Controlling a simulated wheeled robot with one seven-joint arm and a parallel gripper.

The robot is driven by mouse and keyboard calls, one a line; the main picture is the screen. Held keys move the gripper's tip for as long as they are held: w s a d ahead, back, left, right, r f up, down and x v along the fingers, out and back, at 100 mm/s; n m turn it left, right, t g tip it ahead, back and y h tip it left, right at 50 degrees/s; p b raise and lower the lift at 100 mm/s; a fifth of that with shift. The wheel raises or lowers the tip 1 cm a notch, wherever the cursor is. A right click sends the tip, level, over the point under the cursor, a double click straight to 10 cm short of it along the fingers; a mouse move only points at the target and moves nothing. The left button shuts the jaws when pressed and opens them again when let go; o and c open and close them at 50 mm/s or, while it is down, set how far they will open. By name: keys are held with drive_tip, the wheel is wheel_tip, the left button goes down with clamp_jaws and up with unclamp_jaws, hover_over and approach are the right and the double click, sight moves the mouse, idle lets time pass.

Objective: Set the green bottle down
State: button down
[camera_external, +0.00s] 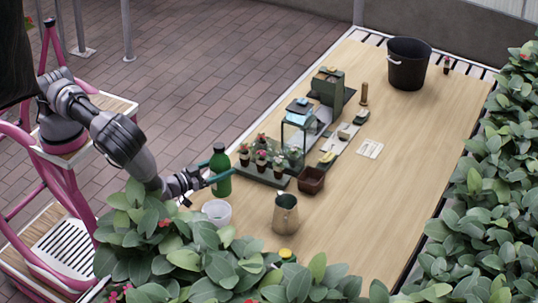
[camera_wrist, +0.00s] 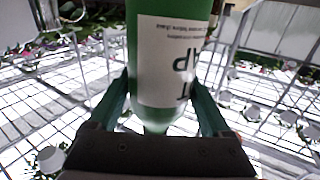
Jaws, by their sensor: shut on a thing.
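The green bottle (camera_external: 219,172) is upright between the fingers of my gripper (camera_external: 216,176), near the table's left edge. In the wrist view the green bottle (camera_wrist: 172,70) shows large with a white printed label, and the fingers of my gripper (camera_wrist: 165,100) press on both its sides. The bottle looks to be at or just above the table (camera_external: 385,185); its base is partly hidden, so I cannot tell whether it touches.
A white bowl (camera_external: 217,212) and a metal jug (camera_external: 286,214) stand near the bottle. A tray of potted flowers (camera_external: 262,175) and a brown square pot (camera_external: 311,180) are to its right. Leafy plants (camera_external: 200,255) crowd the front edge. The table's right middle is clear.

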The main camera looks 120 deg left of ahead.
drive_tip(key=shift+f, duration=1.85)
drive_tip(key=shift+f, duration=0.1)
unclamp_jaws()
